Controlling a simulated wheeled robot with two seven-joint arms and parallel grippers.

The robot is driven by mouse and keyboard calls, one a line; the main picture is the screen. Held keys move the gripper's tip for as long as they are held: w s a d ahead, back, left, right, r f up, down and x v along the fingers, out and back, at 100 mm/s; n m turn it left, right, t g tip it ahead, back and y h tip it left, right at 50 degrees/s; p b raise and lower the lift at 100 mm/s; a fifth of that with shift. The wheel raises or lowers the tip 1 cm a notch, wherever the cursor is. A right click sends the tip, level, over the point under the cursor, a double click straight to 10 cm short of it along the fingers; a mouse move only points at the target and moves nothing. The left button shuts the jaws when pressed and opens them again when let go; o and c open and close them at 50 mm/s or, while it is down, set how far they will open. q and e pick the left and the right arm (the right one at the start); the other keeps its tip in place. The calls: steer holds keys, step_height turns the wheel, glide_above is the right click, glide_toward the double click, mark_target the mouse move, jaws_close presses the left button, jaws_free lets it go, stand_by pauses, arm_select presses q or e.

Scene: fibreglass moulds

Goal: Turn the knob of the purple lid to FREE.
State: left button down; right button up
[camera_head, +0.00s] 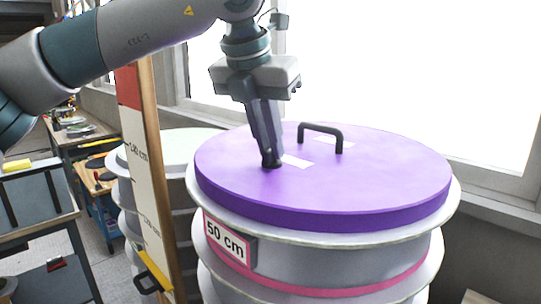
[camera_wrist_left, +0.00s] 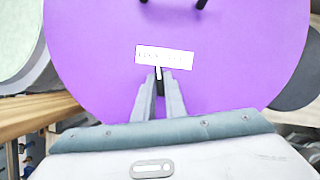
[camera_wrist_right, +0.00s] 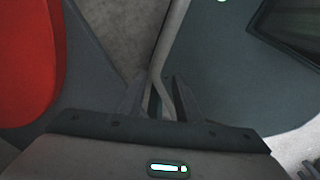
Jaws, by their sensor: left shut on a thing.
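The purple lid (camera_head: 365,185) lies flat on the wide round grey mould in the head view and fills much of the left wrist view (camera_wrist_left: 90,70). My left gripper (camera_head: 270,152) points down onto the lid's near left part, shut on the small black knob (camera_wrist_left: 159,88). The fingers hide most of the knob. A pale mark on the knob points toward the white label (camera_wrist_left: 164,57); its lettering is too small to read surely. A black handle (camera_head: 320,130) stands farther back on the lid. My right gripper (camera_wrist_right: 160,85) shows in its wrist view, open and empty.
The mould carries a "50 cm" tag (camera_head: 226,240). A tall measuring post (camera_head: 142,170) stands left of it, before another round mould (camera_head: 170,150). A window (camera_head: 420,80) and sill lie behind. A grey cart (camera_head: 40,200) is at left.

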arm_select(q)
steer(key=m+h, duration=0.1)
steer(key=m, duration=0.2)
steer(key=shift+w+a+g, duration=0.1)
steer(key=shift+g, duration=0.2)
steer(key=m+g, duration=0.1)
steer(key=m, duration=0.1)
steer(key=shift+m+h, duration=0.3)
steer(key=shift+h, duration=0.1)
steer(key=m+g+p, duration=0.1)
steer(key=m, duration=0.2)
steer(key=shift+w+a+r, duration=0.1)
steer(key=shift+w+r, duration=0.05)
steer(key=shift+m+g+h+p, duration=0.3)
steer(key=shift+m+g+p, duration=0.3)
steer(key=shift+m, duration=0.6)
steer(key=c, duration=1.8)
jaws_free()
